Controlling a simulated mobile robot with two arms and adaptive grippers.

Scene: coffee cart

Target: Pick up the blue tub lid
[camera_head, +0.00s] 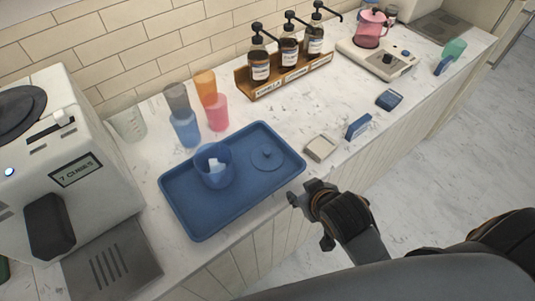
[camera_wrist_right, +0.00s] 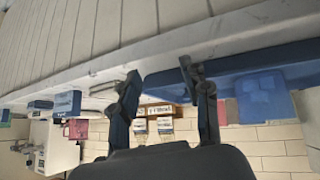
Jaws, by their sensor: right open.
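The blue tub lid (camera_head: 267,157), a round disc with a small knob, lies flat on the right part of the blue tray (camera_head: 190,217). The blue tub (camera_head: 214,172) stands open on the tray to its left, with white pieces inside. My right gripper (camera_head: 308,220) is open and empty, off the counter's front edge, to the lower right of the lid and apart from it. In the right wrist view its two fingers (camera_wrist_right: 160,85) are spread, with the tray edge (camera_wrist_right: 250,62) and the tub (camera_wrist_right: 263,97) to the right. I cannot make out the lid there. My left gripper is out of view.
A beige square item (camera_head: 320,148) and a blue box (camera_head: 358,126) sit right of the tray. Coloured cups (camera_head: 184,130) and a wooden rack of pump bottles (camera_head: 287,76) stand behind. A white machine (camera_head: 70,165) stands left. The counter between tray and rack is clear.

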